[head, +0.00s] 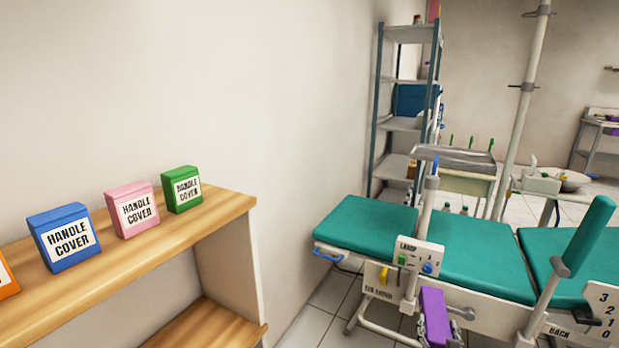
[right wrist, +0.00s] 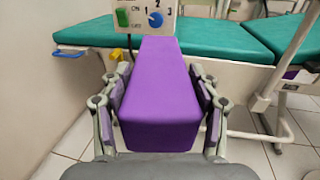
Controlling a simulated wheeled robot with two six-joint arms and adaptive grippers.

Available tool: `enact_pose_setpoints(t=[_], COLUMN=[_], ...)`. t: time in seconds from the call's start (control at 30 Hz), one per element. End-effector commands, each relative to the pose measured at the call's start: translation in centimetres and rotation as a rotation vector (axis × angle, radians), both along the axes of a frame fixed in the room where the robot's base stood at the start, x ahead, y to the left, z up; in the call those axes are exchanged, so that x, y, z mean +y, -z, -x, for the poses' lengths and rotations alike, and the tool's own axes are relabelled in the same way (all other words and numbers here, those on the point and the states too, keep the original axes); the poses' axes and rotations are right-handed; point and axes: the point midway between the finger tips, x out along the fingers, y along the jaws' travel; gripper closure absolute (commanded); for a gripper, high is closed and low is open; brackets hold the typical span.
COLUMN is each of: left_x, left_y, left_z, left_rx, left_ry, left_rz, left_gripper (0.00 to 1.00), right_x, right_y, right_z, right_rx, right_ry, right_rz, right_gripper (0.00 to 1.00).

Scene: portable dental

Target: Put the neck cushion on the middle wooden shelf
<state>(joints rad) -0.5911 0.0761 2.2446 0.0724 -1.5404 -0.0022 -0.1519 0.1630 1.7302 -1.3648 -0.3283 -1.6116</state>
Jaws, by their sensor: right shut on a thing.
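The neck cushion is a purple padded block (head: 433,312), low right of centre in the head view. It fills the middle of the right wrist view (right wrist: 160,95). My right gripper (right wrist: 160,74) is shut on it, with one finger pressed to each side. The wooden shelf unit stands at the left of the head view; its top board (head: 225,207) carries boxes. A lower wooden board (head: 205,325) shows beneath it, partly cut off by the bottom edge, and its visible part looks bare. The cushion is well to the right of the shelf. My left gripper is not in view.
Blue (head: 65,240), pink (head: 133,210) and green (head: 182,190) handle cover boxes stand on the top board. A teal dental chair (head: 370,225) with a control panel (head: 418,256) is just behind the cushion. A metal rack (head: 402,125) stands farther back. Tiled floor separates shelf and chair.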

Motion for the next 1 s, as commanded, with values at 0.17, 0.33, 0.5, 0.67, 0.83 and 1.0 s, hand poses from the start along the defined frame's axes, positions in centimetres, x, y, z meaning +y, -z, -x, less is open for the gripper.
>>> enact_pose_setpoints(t=[0.17,0.33,0.5,0.67,0.83,1.0], left_x=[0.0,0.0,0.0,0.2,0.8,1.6], left_y=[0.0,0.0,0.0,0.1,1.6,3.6], left_z=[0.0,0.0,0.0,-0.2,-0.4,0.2], left_rx=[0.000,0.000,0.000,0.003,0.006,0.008], left_ry=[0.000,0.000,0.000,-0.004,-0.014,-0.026], left_rz=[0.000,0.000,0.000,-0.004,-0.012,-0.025], left_gripper=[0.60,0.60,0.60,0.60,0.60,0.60], right_x=[5.0,9.7,13.1,14.3,14.2,14.2], right_y=[0.2,-0.2,-0.9,-3.1,-5.9,-10.1], right_z=[1.8,3.9,5.9,6.6,6.5,6.5], right_rx=[-0.001,-0.006,-0.009,-0.010,-0.010,-0.010], right_ry=[-0.101,-0.200,-0.275,-0.304,-0.303,-0.303], right_rz=[-0.010,-0.009,-0.002,0.005,0.005,0.005], right_gripper=[0.78,0.78,0.78,0.78,0.78,0.78])
